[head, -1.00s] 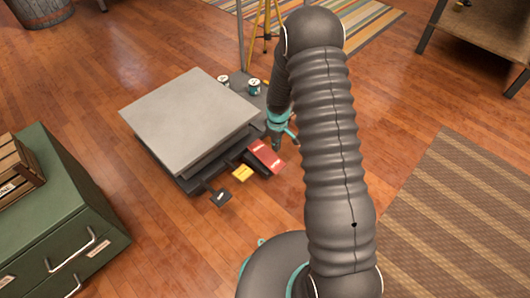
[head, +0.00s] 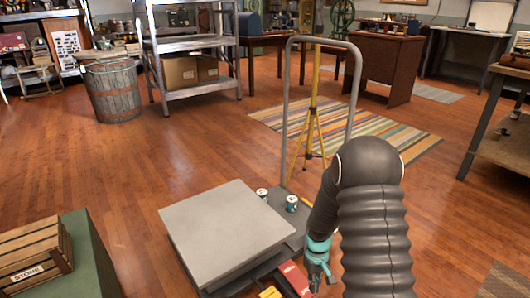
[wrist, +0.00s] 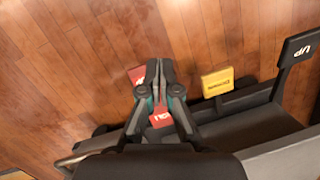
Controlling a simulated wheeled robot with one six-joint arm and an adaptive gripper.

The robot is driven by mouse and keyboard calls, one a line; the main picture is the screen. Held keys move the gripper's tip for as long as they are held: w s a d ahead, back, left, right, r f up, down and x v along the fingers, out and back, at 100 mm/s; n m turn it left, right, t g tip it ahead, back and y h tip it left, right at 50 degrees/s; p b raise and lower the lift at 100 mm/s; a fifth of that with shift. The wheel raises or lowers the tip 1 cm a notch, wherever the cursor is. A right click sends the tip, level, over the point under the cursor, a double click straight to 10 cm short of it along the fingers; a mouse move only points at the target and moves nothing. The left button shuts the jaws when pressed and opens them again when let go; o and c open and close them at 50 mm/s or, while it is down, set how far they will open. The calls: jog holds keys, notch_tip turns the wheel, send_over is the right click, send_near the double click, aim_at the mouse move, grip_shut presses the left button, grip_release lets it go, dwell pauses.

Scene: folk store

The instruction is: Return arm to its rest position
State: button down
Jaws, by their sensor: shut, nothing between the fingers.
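My arm rises at the lower right of the head view. My gripper (head: 318,283) points down beside the right front corner of a low platform cart (head: 225,232) with a grey top. In the wrist view my gripper (wrist: 153,68) has its fingers together with nothing between them. A red pedal (wrist: 162,121) is partly hidden behind the fingers, and it also shows in the head view (head: 294,279) just left of the gripper. Whether the gripper touches the pedal I cannot tell.
A yellow pedal (wrist: 217,82) and a black "UP" pedal (wrist: 298,48) are beside the red one. Two small cans (head: 291,204) stand on the cart near its upright handle (head: 287,110). A green cabinet with a wooden crate (head: 35,258) is at left. Wooden floor around is open.

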jog(key=s+r+m+t+p, duration=0.1)
jog(key=s+r+t, duration=0.1)
jog(key=s+r, duration=0.5)
jog(key=s+r+m+t+p, duration=0.1)
jog(key=s+r+t, duration=0.2)
jog(key=r, duration=1.6)
jog(key=s+r+m+t+p, duration=0.1)
jog(key=s+r+t, duration=0.2)
jog(key=s+r, duration=0.9)
jog(key=shift+r+m, duration=0.3)
jog(key=shift+r, duration=0.6)
